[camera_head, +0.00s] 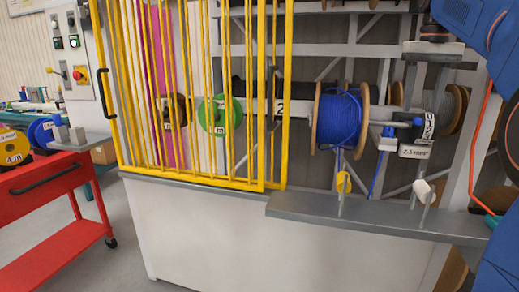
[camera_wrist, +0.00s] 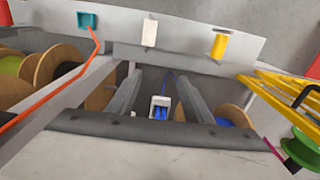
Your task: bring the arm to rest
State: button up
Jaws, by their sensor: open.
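A small white guide with blue strands (camera_wrist: 160,107) shows in the gap, farther off than the fingers. My blue arm comes in from the upper right of the head view.
A reel of blue cable (camera_head: 338,122) stands left of my gripper. Below is a grey ledge (camera_head: 376,212) with yellow and white handles. A yellow cage door (camera_head: 275,100) covers the reels at left. A red cart (camera_head: 58,192) stands far left.

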jog(key=s+a+f+n+t, duration=0.1)
jog(key=s+a+f, duration=0.3)
jog(key=s+f, duration=0.5)
jog(key=s+a+f+n+t, duration=0.1)
jog(key=s+a+f, duration=0.4)
jog(key=s+f, duration=0.5)
jog(key=s+a+f+n+t, duration=0.1)
jog(key=s+a+f, duration=0.4)
jog(key=f, duration=1.3)
jog(key=s+t, duration=0.1)
jog(key=s, duration=0.3)
jog(key=shift+s, duration=0.15)
